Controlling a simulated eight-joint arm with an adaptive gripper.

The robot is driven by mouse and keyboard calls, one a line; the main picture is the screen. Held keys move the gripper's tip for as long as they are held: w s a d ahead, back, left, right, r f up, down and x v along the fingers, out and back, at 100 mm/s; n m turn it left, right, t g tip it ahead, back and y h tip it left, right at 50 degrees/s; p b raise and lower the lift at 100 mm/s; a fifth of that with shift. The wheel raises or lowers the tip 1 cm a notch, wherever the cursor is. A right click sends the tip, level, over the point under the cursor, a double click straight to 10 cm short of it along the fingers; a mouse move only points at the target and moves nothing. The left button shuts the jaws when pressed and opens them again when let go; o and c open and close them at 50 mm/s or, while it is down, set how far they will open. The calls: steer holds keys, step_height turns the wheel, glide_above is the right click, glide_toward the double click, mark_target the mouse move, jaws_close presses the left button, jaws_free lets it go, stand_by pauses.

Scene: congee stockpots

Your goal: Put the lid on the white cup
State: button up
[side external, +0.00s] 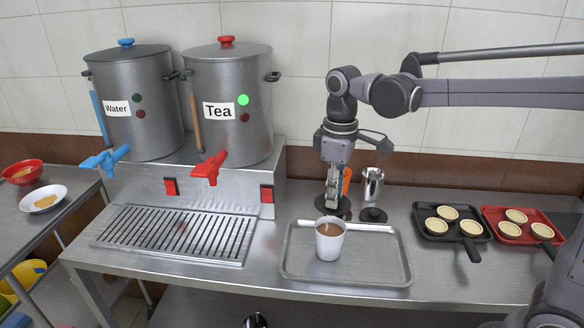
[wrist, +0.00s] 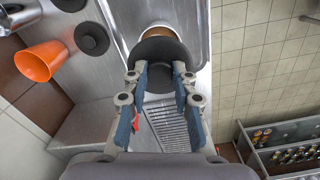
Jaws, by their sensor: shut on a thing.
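The white cup (side external: 330,242) stands upright on the metal tray (side external: 400,281) and is open, with brown liquid inside. In the wrist view its upper part (wrist: 158,29) shows just beyond the lid. My gripper (side external: 334,207) is behind the cup, pointing down. Its fingers (wrist: 160,76) are shut on a dark round lid (wrist: 158,49). The lid partly overlaps the cup in the wrist view, but it is behind the cup in the side view, not on it. Another dark lid (side external: 373,215) lies on the counter to the right; a dark lid also shows in the wrist view (wrist: 91,39).
An orange cup (wrist: 40,61) and a metal cup (side external: 373,184) stand behind the tray. Water (side external: 135,100) and tea (side external: 228,100) stockpots stand left, above a drain grate (side external: 178,235). Black (side external: 430,233) and red (side external: 497,235) pans with tarts sit right. The tray's right part is clear.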

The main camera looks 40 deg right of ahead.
mark_target(333, 212)
steer(key=shift+f, duration=2.6)
steer(key=shift+f, duration=0.15)
steer(key=o, duration=1.1)
steer(key=shift+o, duration=0.3)
steer(key=o, duration=0.4)
steer(key=shift+r, duration=3.5)
